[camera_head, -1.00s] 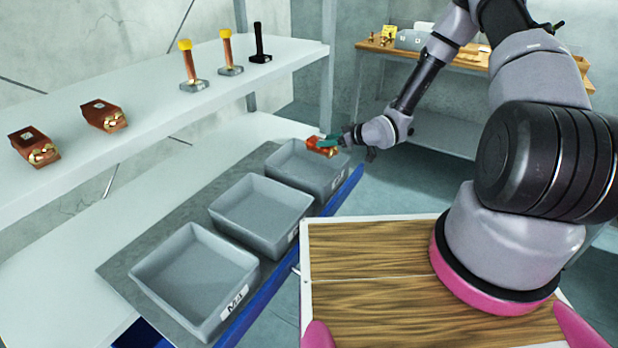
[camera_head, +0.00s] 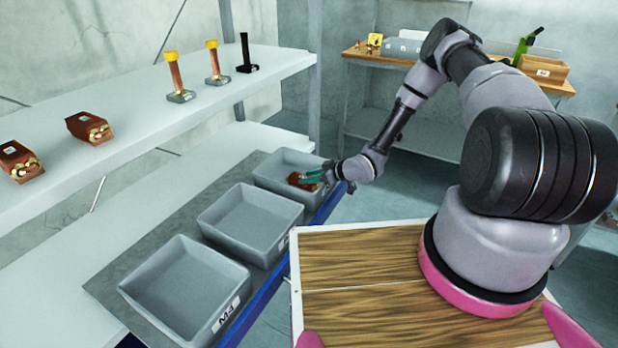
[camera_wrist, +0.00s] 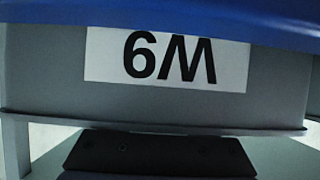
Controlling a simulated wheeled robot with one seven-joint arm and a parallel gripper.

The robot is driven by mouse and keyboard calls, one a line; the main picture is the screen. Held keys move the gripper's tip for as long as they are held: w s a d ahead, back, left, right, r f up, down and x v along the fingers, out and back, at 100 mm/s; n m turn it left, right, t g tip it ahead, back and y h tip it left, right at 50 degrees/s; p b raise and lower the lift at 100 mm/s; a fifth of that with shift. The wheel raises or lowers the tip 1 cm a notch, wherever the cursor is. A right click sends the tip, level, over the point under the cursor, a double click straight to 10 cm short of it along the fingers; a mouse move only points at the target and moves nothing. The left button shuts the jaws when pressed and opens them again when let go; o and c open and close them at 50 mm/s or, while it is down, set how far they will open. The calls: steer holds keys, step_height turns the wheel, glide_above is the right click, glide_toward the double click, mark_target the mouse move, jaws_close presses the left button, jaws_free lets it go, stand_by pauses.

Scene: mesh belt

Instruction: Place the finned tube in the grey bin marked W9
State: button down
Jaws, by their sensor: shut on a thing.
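My gripper (camera_head: 318,175), with teal fingers, is shut on a small reddish-brown piece, taken as the finned tube (camera_head: 301,182). Its fins are too small to make out, and the fingers hide part of it. In the head view the gripper reaches in over the right rim of the farthest grey bin (camera_head: 280,186), with the piece at its opening. I cannot tell whether the piece touches the bin. In the wrist view a white label (camera_wrist: 168,60) on a grey bin wall reads W9 upside down. The fingers and the piece do not show there.
Two more empty grey bins, a middle one (camera_head: 207,217) and a near one (camera_head: 142,284), stand in the row on a grey mat (camera_head: 107,272). An upper shelf (camera_head: 45,112) with brown packs and capped posts overhangs the left. A wooden bench (camera_head: 374,52) stands behind.

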steer(key=shift+c, duration=1.3)
jaws_free()
